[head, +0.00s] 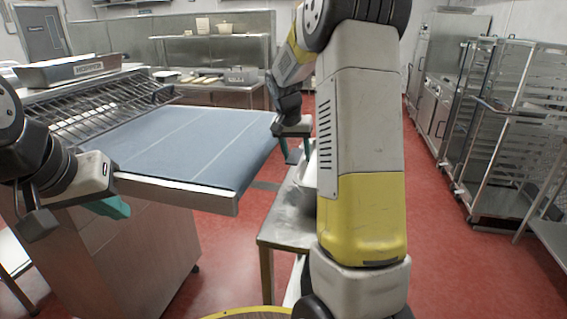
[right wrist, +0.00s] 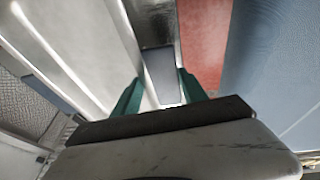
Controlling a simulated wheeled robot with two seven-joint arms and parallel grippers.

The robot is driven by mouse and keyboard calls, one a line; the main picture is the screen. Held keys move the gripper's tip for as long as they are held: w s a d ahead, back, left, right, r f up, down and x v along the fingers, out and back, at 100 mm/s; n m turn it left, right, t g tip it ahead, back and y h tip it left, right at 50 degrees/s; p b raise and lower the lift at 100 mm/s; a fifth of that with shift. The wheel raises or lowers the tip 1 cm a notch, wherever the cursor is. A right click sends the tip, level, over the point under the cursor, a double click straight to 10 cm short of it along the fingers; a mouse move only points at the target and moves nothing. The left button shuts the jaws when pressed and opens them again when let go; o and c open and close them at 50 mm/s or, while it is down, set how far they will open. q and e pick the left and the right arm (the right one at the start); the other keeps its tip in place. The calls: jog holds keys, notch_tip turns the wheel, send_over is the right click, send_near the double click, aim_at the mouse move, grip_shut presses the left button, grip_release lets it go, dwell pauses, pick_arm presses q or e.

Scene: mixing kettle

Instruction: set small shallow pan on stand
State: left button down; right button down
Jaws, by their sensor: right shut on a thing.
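My right gripper (head: 295,147) hangs over the gap between the blue belt table and a low steel table. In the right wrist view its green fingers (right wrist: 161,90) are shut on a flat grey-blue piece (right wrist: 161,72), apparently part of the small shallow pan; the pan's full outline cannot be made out. The low steel table (head: 283,222), possibly the stand, is partly hidden behind my right arm. A pale rounded vessel (head: 307,174) shows there, mostly covered by the arm. My left gripper (head: 112,207) is at the left, by the belt table's near corner; its finger gap is hidden.
The blue belt table (head: 180,145) fills the left middle, its surface clear. A shelf table with dishes (head: 210,85) stands at the back. Wheeled racks (head: 495,130) line the right. Red floor (head: 440,230) is open between.

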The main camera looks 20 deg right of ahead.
notch_tip(320, 180, down, 4)
jog(key=shift+r, duration=0.15)
jog(key=c, duration=0.6)
grip_release()
jog(key=v, duration=1.1)
jog(key=shift+a+r, duration=0.1)
jog(key=shift+r, duration=0.2)
jog(key=shift+s+a+r, duration=0.1)
jog(key=shift+s+r, duration=0.1)
jog(key=shift+r, duration=0.1)
jog(key=s+a+n+t+y, duration=0.1)
jog(key=s+a+n, duration=0.1)
jog(key=s, duration=0.6)
jog(key=s+a+r+n+t+y, duration=0.1)
jog(key=s+a, duration=0.3)
jog(key=s, duration=0.5)
jog(key=s+a+r+n+t+y, duration=0.1)
jog(key=s+a+n+y, duration=0.2)
jog(key=s, duration=0.6)
jog(key=shift+s+a+n+t, duration=0.2)
jog(key=shift+a+n+t, duration=0.2)
jog(key=shift+a, duration=0.25)
